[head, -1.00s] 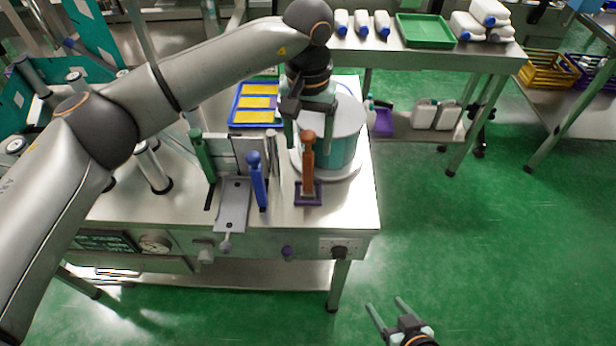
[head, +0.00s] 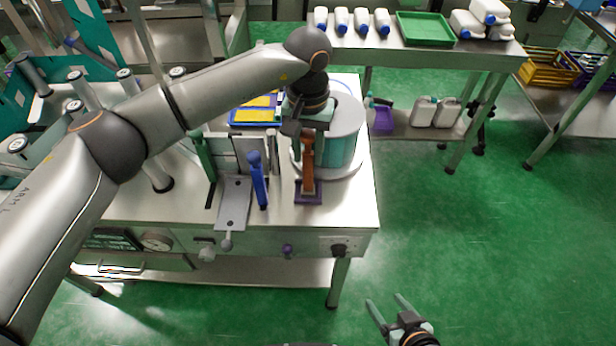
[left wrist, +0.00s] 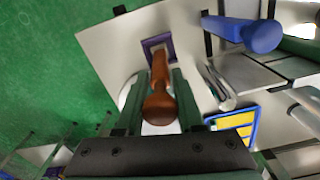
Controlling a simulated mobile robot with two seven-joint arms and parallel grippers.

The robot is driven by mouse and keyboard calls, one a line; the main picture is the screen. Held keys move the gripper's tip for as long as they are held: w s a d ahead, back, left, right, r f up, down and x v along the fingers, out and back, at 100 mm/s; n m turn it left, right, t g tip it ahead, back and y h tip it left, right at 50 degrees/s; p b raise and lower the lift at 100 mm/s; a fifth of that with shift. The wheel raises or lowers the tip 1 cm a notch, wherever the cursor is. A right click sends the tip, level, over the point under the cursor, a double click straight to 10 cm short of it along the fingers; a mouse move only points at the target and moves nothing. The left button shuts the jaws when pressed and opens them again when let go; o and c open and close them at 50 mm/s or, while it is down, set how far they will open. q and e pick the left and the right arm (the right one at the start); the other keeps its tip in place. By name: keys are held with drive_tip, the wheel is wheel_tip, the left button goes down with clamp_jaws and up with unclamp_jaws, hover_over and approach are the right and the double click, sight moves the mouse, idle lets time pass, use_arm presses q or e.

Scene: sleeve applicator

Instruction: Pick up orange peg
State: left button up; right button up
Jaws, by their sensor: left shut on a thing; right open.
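The orange peg (head: 308,163) stands upright in a small purple square base (head: 308,198) at the front right of the steel bench. My left gripper (head: 308,145) is around the peg's upper part, with its fingers shut on it. In the left wrist view the peg (left wrist: 159,85) lies between the two fingers of my left gripper (left wrist: 158,100), its rounded top toward the camera and its lower end at the purple base (left wrist: 157,44). My right gripper (head: 390,310) is open and empty, low over the green floor at the bottom of the head view.
A blue peg (head: 258,180) stands left of the orange one, beside a grey metal plate (head: 234,203). A white and teal drum (head: 347,135) is close behind. A blue tray with yellow pieces (head: 240,123) lies further back. The floor right of the bench is clear.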

use_arm(q)
clamp_jaws()
idle(0.8)
